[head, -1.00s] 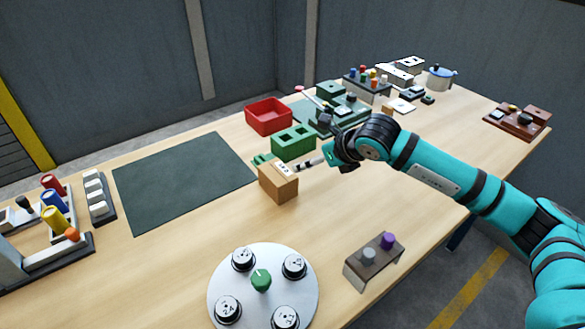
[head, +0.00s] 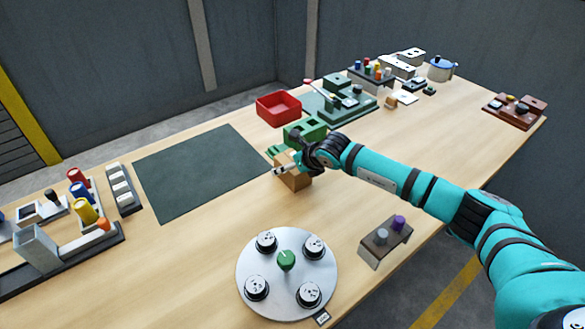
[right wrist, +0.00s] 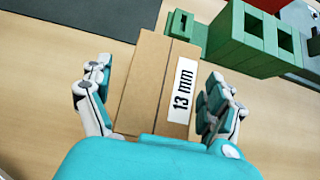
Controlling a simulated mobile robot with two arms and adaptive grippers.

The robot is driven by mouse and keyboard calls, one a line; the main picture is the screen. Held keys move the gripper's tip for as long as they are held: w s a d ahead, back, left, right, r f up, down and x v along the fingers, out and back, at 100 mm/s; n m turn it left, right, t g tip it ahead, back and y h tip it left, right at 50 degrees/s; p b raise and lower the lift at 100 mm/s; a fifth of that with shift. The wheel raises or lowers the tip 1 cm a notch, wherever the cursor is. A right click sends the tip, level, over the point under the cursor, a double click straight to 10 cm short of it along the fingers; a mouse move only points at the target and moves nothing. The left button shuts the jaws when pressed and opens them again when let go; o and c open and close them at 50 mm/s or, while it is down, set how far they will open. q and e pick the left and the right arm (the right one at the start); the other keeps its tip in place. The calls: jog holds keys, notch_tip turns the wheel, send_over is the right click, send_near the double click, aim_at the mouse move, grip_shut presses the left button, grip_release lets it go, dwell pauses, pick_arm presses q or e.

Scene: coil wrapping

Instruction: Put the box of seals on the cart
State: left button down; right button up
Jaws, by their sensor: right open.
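A small brown cardboard box (head: 296,183) stands on the wooden table, just in front of a green block. In the right wrist view the box (right wrist: 145,85) carries a white label reading "13 mm". My right gripper (head: 286,169) is over the box and partly hides it in the head view. In the right wrist view its open fingers (right wrist: 155,106) are on either side of the box, with a visible gap on the left and a narrower one on the right. My left gripper is not in view. No cart shows in these views.
A green block with openings (head: 305,131) and a red bin (head: 279,108) stand behind the box. A dark mat (head: 200,172) lies left of it. A round plate with knobs (head: 287,291) is in front, and a small stand (head: 385,240) is front right.

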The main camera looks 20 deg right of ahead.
jog(key=shift+d, duration=0.1)
jog(key=c, duration=1.7)
jog(key=shift+w+r, duration=0.1)
jog(key=shift+r, duration=0.05)
jog(key=shift+c, duration=0.2)
jog(key=shift+r, duration=0.1)
